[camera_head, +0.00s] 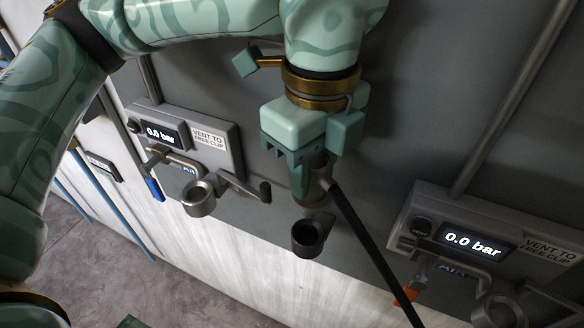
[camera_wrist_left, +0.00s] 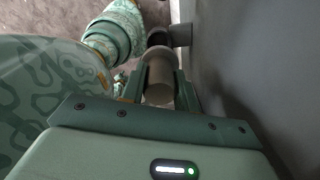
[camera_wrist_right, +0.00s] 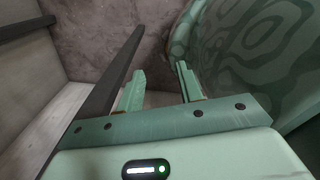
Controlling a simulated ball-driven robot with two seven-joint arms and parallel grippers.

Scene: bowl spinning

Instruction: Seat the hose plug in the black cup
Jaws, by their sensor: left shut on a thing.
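My left gripper (camera_head: 308,188) is shut on the grey hose plug (camera_head: 319,184), and a black hose (camera_head: 362,235) runs from the plug down to the right. The black cup (camera_head: 306,240) sticks out from the grey wall just below the plug, with its dark opening visible. The plug appears above the cup and apart from it. In the left wrist view, the plug (camera_wrist_left: 160,82) sits between the fingers, with the dark cup (camera_wrist_left: 158,38) beyond it. My right gripper (camera_wrist_right: 160,85) is open and empty in the right wrist view.
A left gauge panel (camera_head: 215,143) reading 0.0 bar has a metal ring holder (camera_head: 198,200) and a blue handle (camera_head: 155,190) below. A right panel (camera_head: 432,205) also reads 0.0 bar, with an orange handle (camera_head: 405,296) and another ring (camera_head: 500,312). These fittings protrude either side of the cup.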

